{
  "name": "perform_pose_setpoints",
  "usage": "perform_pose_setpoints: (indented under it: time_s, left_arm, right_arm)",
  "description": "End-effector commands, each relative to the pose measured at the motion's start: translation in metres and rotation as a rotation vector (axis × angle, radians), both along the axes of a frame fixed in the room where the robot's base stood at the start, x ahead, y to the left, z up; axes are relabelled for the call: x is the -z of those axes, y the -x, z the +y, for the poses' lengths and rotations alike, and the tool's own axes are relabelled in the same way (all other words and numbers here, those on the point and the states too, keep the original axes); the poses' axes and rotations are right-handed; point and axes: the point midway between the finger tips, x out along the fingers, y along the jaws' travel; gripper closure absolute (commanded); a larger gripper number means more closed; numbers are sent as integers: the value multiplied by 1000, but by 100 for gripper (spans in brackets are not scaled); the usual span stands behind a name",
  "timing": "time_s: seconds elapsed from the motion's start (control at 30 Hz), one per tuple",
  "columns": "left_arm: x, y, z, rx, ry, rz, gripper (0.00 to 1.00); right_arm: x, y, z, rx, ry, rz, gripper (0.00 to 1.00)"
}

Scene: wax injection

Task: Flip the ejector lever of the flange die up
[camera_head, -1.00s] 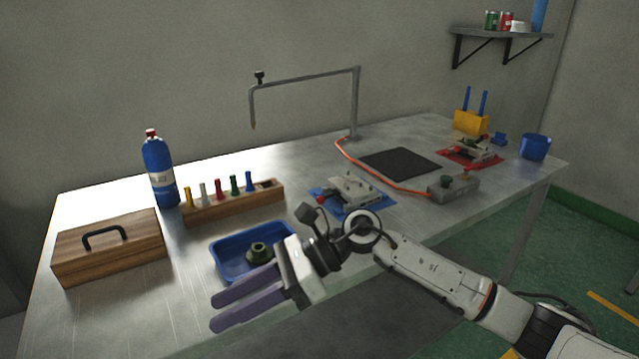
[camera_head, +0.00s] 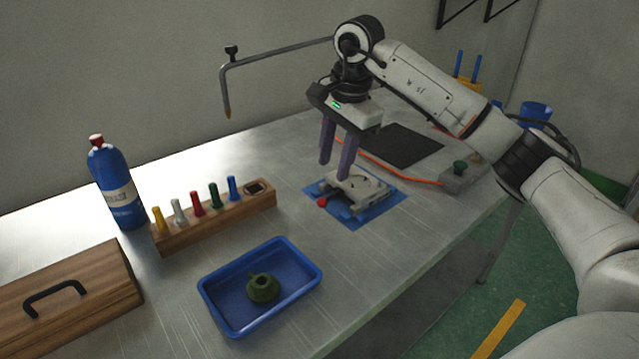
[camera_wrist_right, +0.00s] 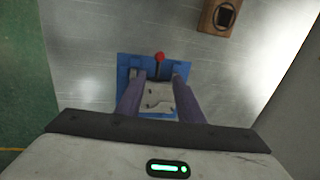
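The flange die (camera_head: 357,186) is a light grey metal block on a blue mat (camera_head: 385,207) near the middle of the table. Its lever with a red knob (camera_head: 322,203) points out low toward the left front of the mat; the red knob also shows in the right wrist view (camera_wrist_right: 159,57). My right gripper (camera_head: 336,172) points down above the die with its two purple fingers apart and nothing between them. In the right wrist view its fingers (camera_wrist_right: 154,82) frame the grey die (camera_wrist_right: 158,98) from above. My left gripper is not in view.
A blue tray (camera_head: 306,285) with a dark green flange part (camera_head: 263,288) lies in front. A wooden rack (camera_head: 217,219) with coloured pegs, a blue bottle (camera_head: 117,185) and a wooden box (camera_head: 75,300) stand left. A grey control box (camera_head: 461,177) and black pad (camera_head: 402,145) lie right.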

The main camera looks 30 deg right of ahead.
Motion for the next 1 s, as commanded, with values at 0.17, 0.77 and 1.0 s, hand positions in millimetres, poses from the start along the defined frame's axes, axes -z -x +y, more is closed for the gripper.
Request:
perform_pose_setpoints:
  time_s: [0.17,0.77,1.0]
  left_arm:
    - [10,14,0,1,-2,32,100]
    - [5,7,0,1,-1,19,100]
    - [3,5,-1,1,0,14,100]
  right_arm:
    - [34,-5,2,-2,-3,5,66]
    - [89,-17,3,-2,-4,-1,66]
    - [88,-17,4,-2,-4,-1,86]
